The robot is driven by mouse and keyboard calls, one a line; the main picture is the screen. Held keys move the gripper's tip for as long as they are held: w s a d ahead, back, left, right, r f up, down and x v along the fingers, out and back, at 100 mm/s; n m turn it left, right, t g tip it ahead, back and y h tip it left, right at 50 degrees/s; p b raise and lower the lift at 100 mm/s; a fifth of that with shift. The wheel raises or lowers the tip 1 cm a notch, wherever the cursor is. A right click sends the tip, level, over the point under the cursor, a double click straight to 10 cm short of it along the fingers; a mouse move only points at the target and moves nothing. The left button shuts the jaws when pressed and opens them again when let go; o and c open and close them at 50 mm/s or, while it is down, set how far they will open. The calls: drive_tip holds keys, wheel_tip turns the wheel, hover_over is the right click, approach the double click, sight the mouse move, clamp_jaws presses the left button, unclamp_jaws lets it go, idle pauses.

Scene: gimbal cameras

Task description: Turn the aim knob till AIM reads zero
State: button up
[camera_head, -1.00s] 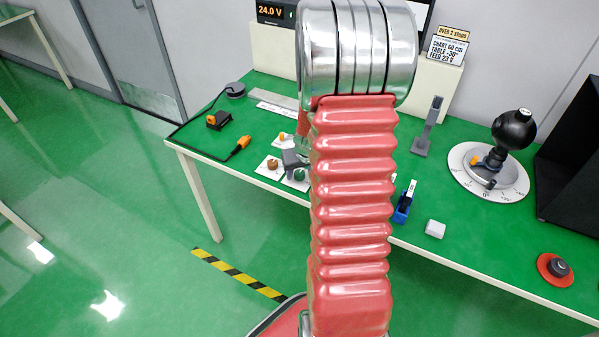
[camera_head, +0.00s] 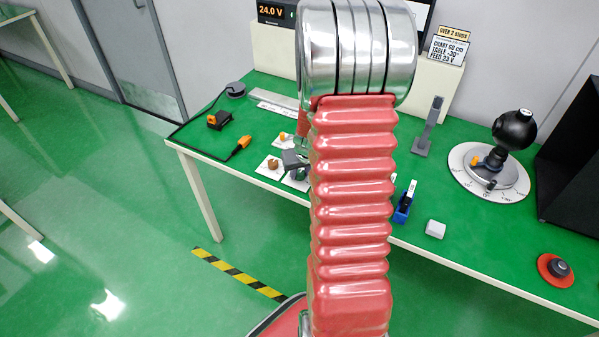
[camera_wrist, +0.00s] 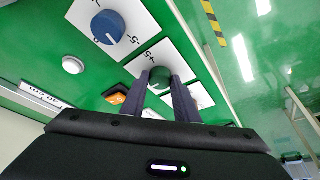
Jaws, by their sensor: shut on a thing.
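In the wrist view my gripper (camera_wrist: 158,80) has its two dark fingers on either side of a green knob (camera_wrist: 160,74), shut on it. The knob sits on a white plate with -5 and +5 marks. Whether it is the aim knob I cannot tell, as no name label is legible. In the head view my gripper (camera_head: 294,160) is a small dark shape beside my arm, over the white plates, and largely hides the green knob. No AIM reading is visible; my arm covers part of the screen behind.
A black ball-shaped device (camera_head: 515,130) stands on a round white dial (camera_head: 462,175) at the right. A display (camera_head: 275,12) reads 24.0 V. A sign (camera_head: 448,47) stands at the back.

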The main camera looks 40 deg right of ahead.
drive_tip(key=shift+m+h, duration=0.3)
drive_tip(key=shift+m, duration=0.6)
drive_tip(key=shift+w+f+m+g+h, duration=0.1)
drive_tip(key=shift+m+g+h, duration=0.25)
drive_tip(key=shift+m, duration=0.7)
drive_tip(key=shift+m+g+h, duration=0.15)
drive_tip(key=shift+m+g, duration=0.4)
drive_tip(key=shift+m, duration=1)
drive_tip(key=shift+w+a+m+g+h, duration=0.1)
drive_tip(key=shift+m+g+h, duration=0.3)
drive_tip(key=shift+m, duration=0.85)
drive_tip(key=shift+w+m+g+h, duration=0.1)
drive_tip(key=shift+m+g, duration=0.6)
drive_tip(key=shift+m, duration=0.55)
drive_tip(key=shift+s, duration=0.1)
drive_tip(key=o, duration=1.1)
drive_tip(key=shift+c, duration=0.2)
drive_tip(key=shift+a, duration=0.1)
